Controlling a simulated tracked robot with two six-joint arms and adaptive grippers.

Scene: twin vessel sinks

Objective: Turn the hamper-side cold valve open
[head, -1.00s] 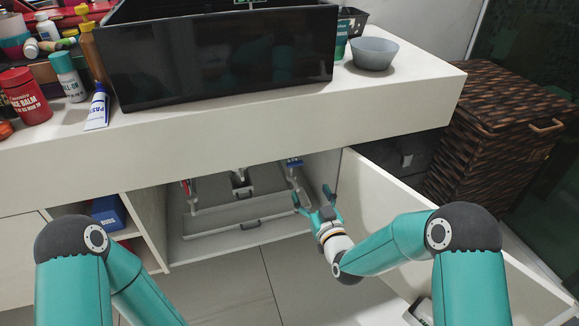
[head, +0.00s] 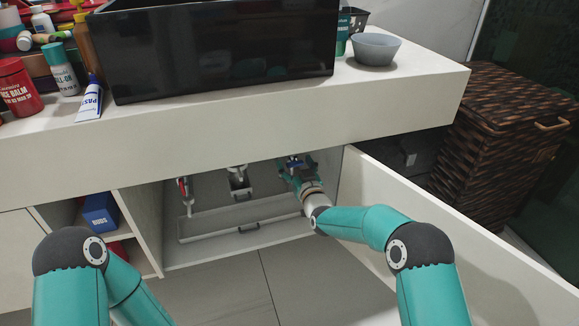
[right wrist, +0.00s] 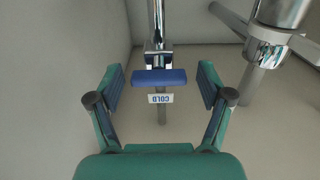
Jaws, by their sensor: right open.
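The cold valve has a blue handle (right wrist: 159,77) on a chrome pipe, with a white COLD tag (right wrist: 160,98) below it in the right wrist view. In the head view the blue handle (head: 294,162) shows at the right side of the open cabinet, under the counter edge. My right gripper (right wrist: 160,82) is open, with one finger on each side of the handle and a gap at both ends. In the head view my right gripper (head: 297,172) reaches into the cabinet at the valve. My left gripper is out of view; only my left arm shows.
A red-handled valve (head: 184,188) and a drain pipe (head: 238,172) stand further left in the cabinet, above a drawer (head: 215,222). The open cabinet door (head: 440,225) flanks my right arm. A wicker hamper (head: 510,140) stands to the right.

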